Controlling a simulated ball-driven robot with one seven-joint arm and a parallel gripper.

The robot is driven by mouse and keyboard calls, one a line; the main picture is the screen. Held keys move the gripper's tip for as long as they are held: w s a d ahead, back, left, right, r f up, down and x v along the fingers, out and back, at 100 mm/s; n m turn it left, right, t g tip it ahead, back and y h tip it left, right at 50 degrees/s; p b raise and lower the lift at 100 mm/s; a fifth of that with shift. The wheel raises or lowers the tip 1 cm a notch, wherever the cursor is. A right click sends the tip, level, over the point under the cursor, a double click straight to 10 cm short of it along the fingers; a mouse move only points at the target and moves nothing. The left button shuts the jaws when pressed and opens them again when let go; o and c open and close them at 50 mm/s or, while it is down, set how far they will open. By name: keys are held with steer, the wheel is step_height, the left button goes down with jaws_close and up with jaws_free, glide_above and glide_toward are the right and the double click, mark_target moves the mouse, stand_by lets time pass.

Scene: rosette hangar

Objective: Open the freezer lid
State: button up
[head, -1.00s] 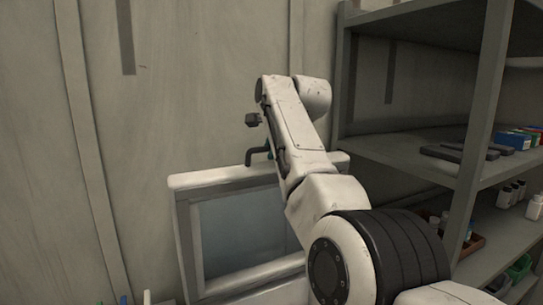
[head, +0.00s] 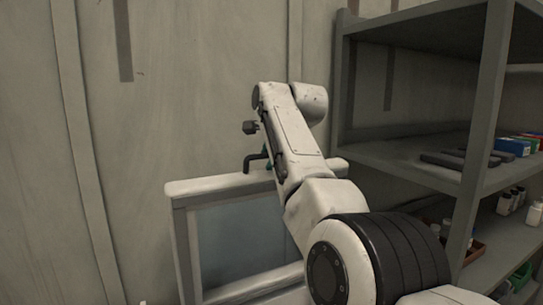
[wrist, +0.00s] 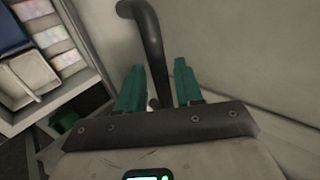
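The freezer lid (head: 240,187) stands raised in the head view, a white frame around a bluish glass pane. Its dark bent handle (head: 250,159) sticks up at the top edge, partly behind my arm. In the wrist view the dark handle (wrist: 153,45) runs between the two green fingers of my gripper (wrist: 157,85). A narrow gap shows on both sides of the handle, so the fingers look open around it. In the head view my gripper is mostly hidden behind my arm, with only a bit of green showing near the handle.
A grey shelf unit (head: 400,160) with boxes and bottles stands close on the right. A pale wall (head: 220,90) rises behind the lid. The wrist view shows a blue bin (wrist: 12,32), a white tray (wrist: 28,78) and pale patterned packs (wrist: 57,40) inside a frame at left.

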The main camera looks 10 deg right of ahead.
steer(key=shift+s, duration=0.1)
steer(key=b+v, duration=0.4)
steer(key=v, duration=0.6)
steer(key=shift+s+r, duration=0.15)
steer(key=shift+r, duration=0.15)
